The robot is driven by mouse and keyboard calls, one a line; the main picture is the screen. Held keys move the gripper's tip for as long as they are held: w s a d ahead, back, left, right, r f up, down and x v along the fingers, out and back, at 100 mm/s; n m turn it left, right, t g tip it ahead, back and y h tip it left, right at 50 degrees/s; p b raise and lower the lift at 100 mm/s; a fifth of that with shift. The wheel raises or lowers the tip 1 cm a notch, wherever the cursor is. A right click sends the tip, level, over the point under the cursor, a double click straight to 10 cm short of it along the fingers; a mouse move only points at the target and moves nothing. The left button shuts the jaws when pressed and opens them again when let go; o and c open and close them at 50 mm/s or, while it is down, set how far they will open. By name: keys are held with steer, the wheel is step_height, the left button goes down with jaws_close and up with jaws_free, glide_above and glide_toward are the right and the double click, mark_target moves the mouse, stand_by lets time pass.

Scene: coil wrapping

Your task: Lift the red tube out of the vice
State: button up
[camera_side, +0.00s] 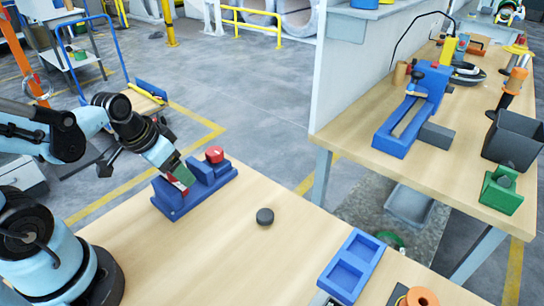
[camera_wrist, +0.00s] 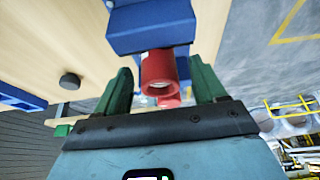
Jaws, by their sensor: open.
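A short red tube (camera_wrist: 159,72), open at its end, shows in the wrist view against the blue vice (camera_wrist: 150,28). My gripper (camera_wrist: 160,66) has its two green fingers apart, one on each side of the tube, with gaps to both. In the side view the blue vice (camera_side: 172,204) sits at the back edge of the near table. My gripper (camera_side: 180,174) is tilted down at its left end and hides most of the tube there. A red round part (camera_side: 214,154) stands on the vice's right end. How the vice holds the tube is hidden.
A black round puck (camera_side: 265,216) lies on the near table (camera_side: 190,265), right of the vice. A blue tray (camera_side: 352,266) is at the front right. The table between is mostly clear. A second bench (camera_side: 370,170) with tools and bins stands beyond.

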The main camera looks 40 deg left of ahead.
steer(key=shift+f, duration=0.15)
steer(key=c, duration=1.2)
steer(key=shift+o, duration=0.2)
steer(key=shift+r, duration=0.2)
step_height(320, 180, up, 10)
steer(key=shift+f, duration=0.15)
stand_by(0.4)
